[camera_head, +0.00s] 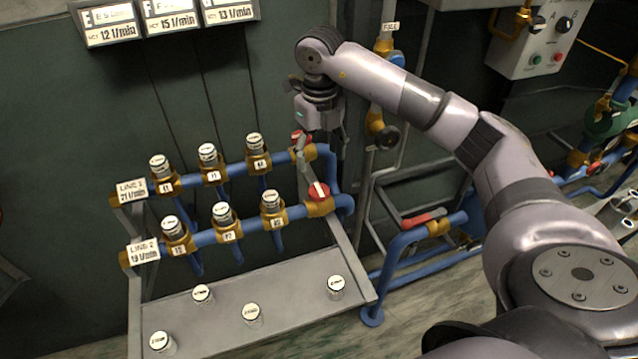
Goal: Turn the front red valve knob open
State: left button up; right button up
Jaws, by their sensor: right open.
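The front red valve knob (319,191) sits on a brass valve at the right end of the lower blue pipe, marked LINE 2. A second red knob (299,137) is on the valve of the upper pipe behind it, partly hidden by my gripper. My right gripper (319,150) points down above the pipe ends, close to the rear knob and above and behind the front knob in the picture. Its fingers are apart, with nothing seen between them. The front knob shows clear of the fingers. My left gripper is out of view.
Several capped brass fittings (222,214) line both blue pipes. A grey shelf (240,287) below holds several white-topped cylinders. A red-handled valve (420,218) on a blue pipe stands to the right. A vertical pipe with a dark knob (386,136) is close right of my gripper.

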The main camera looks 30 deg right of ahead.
aim_at(319, 190)
notch_tip(319, 190, down, 9)
jog(key=shift+f+p, duration=0.2)
jog(key=shift+p, duration=0.55)
jog(key=shift+f, duration=0.4)
jog(key=c, duration=1.1)
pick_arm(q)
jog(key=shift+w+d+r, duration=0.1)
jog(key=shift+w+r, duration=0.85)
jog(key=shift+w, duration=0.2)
pick_arm(e)
jog(key=shift+c, duration=0.2)
